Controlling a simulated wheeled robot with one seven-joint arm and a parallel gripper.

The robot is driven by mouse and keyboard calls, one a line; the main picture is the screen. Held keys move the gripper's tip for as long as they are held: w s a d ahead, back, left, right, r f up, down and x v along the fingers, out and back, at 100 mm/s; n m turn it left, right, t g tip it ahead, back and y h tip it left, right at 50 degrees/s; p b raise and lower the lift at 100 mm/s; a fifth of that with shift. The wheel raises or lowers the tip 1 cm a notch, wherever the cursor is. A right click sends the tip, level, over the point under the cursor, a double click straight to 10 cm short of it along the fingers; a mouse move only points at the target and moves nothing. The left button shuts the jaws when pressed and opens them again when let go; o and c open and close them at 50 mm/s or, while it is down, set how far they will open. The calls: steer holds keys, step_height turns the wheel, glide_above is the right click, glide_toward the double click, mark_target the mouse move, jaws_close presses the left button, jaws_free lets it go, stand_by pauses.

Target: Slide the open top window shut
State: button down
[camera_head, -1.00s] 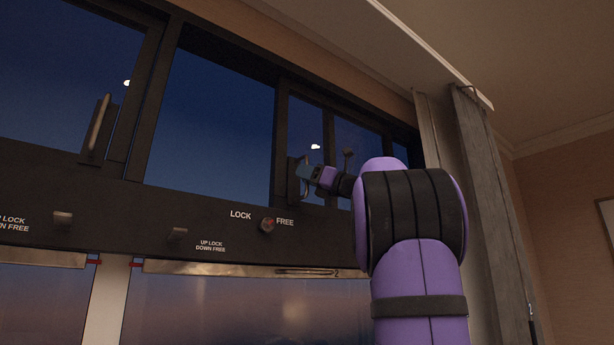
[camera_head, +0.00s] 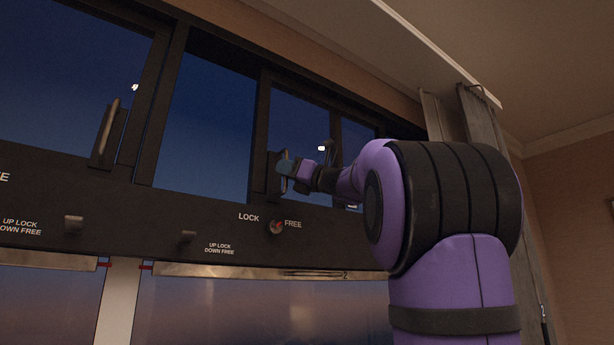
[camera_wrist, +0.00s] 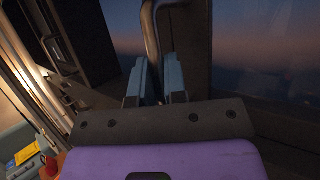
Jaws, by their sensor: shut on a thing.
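The top window (camera_head: 298,112) is a dark-framed sliding pane at the right of the upper row in the head view. Its left frame edge carries a handle, which shows as a curved metal bar (camera_wrist: 151,38) in the wrist view. My gripper (camera_head: 284,168) is at this handle, and in the wrist view its blue fingers (camera_wrist: 157,82) are closed around the bar's lower part. An open gap (camera_head: 212,125) of dusky sky lies left of the pane's frame. The fingers hide part of the handle.
Another upper window with its own handle (camera_head: 107,130) is at the left. A dark ledge with a LOCK/FREE knob (camera_head: 276,227) and small latches (camera_head: 187,237) runs below. A curtain or panel (camera_head: 487,125) stands at the right, behind my arm.

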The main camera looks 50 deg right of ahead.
steer(key=w+a, duration=0.2)
steer(key=a, duration=0.9)
steer(key=w+a, duration=0.3)
steer(key=a, duration=0.9)
steer(key=shift+w, duration=0.25)
steer(key=c, duration=1.2)
jaws_free()
steer(key=shift+a, duration=0.15)
steer(key=v, duration=1)
steer(key=shift+s+d+f, duration=0.25)
steer(key=shift+s, duration=0.05)
